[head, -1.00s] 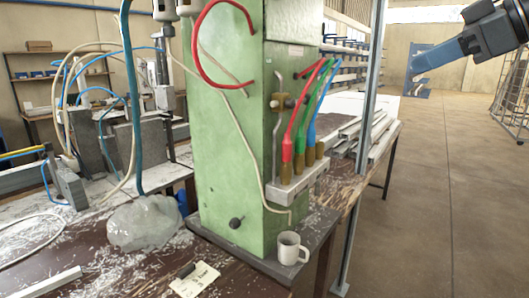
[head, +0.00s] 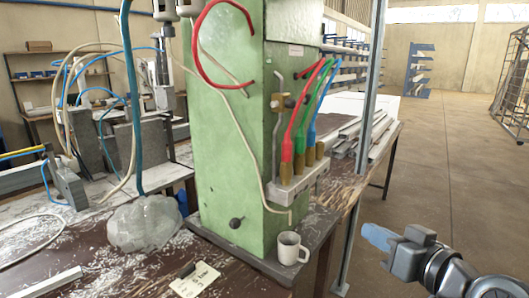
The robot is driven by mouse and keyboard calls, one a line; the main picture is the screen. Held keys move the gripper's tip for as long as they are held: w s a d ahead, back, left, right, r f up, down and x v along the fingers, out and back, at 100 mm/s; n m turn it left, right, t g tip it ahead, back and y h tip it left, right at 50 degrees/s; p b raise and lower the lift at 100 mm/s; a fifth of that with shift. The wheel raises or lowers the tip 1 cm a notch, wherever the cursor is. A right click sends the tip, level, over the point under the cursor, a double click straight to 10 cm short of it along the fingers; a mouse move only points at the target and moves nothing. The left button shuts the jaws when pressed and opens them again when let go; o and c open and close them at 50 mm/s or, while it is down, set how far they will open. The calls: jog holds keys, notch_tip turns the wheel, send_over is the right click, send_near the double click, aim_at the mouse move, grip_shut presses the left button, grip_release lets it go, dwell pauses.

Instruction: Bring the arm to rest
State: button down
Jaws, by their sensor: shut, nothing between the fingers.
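My gripper (head: 370,233) is at the lower right of the head view, to the right of the bench and over the floor. Its blue fingers are together and hold nothing. They point left, towards the bench's post, and are apart from it in the picture. My grey arm behind the gripper runs down to the bottom right corner. The rest of the arm is out of view.
A green machine column (head: 228,150) stands on the bench (head: 120,275), with a white mug (head: 289,248) at its foot. A grey metal post (head: 363,130) rises at the bench's right side. Concrete floor (head: 440,160) is clear at right; a wire cage (head: 513,90) stands beyond.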

jog(key=s+f+m+h, duration=0.25)
jog(key=s+f, duration=0.45)
jog(key=s, duration=0.4)
jog(key=s+f+m+h, duration=0.25)
jog(key=s+f, duration=0.55)
jog(key=s, duration=0.4)
jog(key=s+r+n, duration=0.1)
jog(key=s+r, duration=0.2)
jog(key=s, duration=0.7)
jog(key=s+r+n+h, duration=0.1)
jog(key=s+r+n, duration=0.1)
jog(key=s, duration=0.9)
jog(key=shift+d+r, duration=0.4)
jog(key=shift+r, duration=0.1)
jog(key=shift+s, duration=0.1)
